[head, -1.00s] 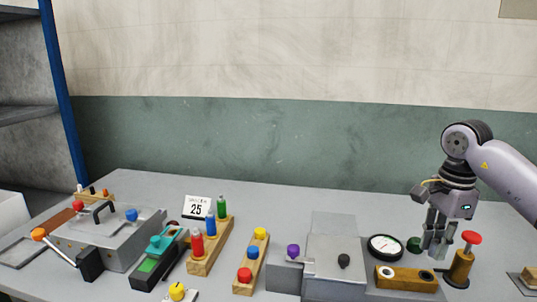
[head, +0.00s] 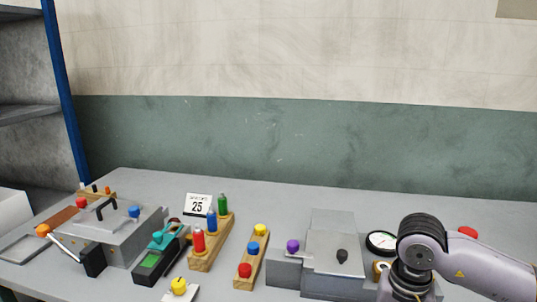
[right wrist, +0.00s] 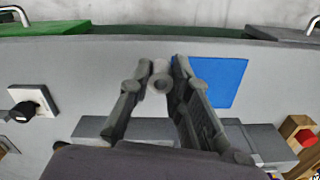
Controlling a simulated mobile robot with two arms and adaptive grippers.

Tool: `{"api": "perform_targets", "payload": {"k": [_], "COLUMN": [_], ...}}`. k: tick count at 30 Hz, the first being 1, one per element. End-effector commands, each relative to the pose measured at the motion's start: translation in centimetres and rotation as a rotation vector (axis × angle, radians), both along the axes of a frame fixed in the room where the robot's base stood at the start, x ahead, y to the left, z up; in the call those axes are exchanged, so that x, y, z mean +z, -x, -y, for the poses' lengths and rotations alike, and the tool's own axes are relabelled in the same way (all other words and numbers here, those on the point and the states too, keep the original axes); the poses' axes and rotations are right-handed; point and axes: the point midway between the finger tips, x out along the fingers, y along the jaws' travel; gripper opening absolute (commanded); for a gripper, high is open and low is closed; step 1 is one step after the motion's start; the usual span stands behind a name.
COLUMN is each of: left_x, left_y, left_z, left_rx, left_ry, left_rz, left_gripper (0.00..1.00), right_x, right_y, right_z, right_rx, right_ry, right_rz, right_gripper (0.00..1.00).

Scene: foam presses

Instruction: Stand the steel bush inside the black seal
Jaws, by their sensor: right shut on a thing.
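In the right wrist view my right gripper (right wrist: 161,70) is shut on a small grey hollow cylinder, the steel bush (right wrist: 162,84), with its round open end facing the camera. It is held between the fingertips, over or in front of a grey surface; I cannot tell how far off. In the head view my right arm bends down at the lower right and its gripper is hidden. My left gripper is not in view.
A red knob (head: 467,232) shows past the arm. In the right wrist view a blue square (right wrist: 216,80) and a black knob (right wrist: 22,110) flank the fingers.

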Motion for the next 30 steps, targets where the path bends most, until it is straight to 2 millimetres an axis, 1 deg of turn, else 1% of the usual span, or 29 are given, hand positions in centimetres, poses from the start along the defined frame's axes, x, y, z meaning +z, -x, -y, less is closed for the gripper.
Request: {"api": "perform_targets", "payload": {"k": [1, 3, 6, 9, 13, 30], "left_x": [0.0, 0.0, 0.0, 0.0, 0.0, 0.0], "left_y": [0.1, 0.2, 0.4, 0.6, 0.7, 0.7], "left_z": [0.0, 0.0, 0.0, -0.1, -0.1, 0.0], "left_rx": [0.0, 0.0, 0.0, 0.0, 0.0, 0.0], "left_ry": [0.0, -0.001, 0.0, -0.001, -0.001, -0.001], "left_rz": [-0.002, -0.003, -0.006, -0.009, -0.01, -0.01], "left_gripper": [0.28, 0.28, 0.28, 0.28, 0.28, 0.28], "right_x": [-0.8, -1.7, -2.4, -2.8, -3.0, -3.0], "right_y": [1.6, 3.3, 5.1, 6.2, 6.7, 6.6], "right_z": [-0.9, -1.9, -2.8, -3.4, -3.6, -3.5], "right_rx": [0.095, 0.206, 0.32, 0.385, 0.412, 0.408], "right_ry": [0.001, -0.001, -0.001, -0.001, -0.002, 0.0], "right_rz": [0.0, -0.001, 0.001, 0.001, 0.003, 0.003], "right_gripper": [0.0, 0.0, 0.0, 0.0, 0.0, 0.0]}}
